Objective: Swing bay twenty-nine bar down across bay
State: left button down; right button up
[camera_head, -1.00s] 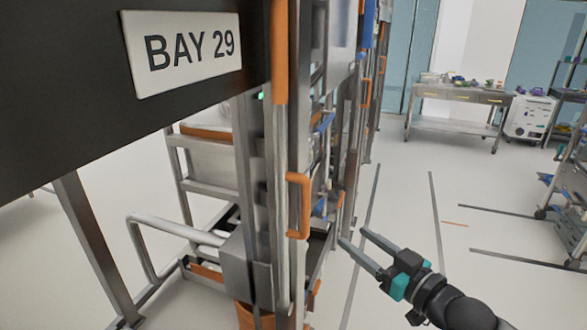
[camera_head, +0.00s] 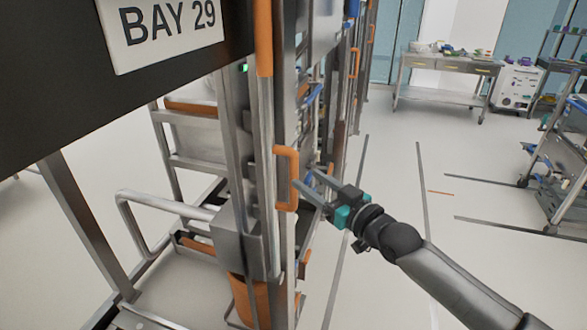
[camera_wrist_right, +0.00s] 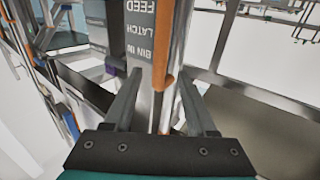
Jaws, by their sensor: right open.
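The BAY 29 sign (camera_head: 170,25) is on a dark panel at upper left in the head view. A long upright bar with an orange sleeve (camera_head: 263,38) runs down the bay's front post; I take it for the bay's bar. An orange D-shaped handle (camera_head: 293,178) is on the post beside it. My right gripper (camera_head: 305,180) is open, its fingertips close to this handle; contact is unclear. In the right wrist view an orange-and-silver upright piece (camera_wrist_right: 170,45) appears between the open fingers (camera_wrist_right: 159,75); depth is unclear. My left gripper is not in view.
A bent silver tube rail (camera_head: 135,215) and a grey box (camera_head: 237,238) are at the bay's lower front. An orange bin (camera_head: 247,295) is below. A labelled panel (camera_wrist_right: 140,35) is close ahead in the wrist view. Open floor (camera_head: 390,190) lies right; a table (camera_head: 440,68) stands beyond.

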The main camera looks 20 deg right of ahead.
aim_at(296, 171)
jog(key=shift+x, duration=3.25)
grip_shut()
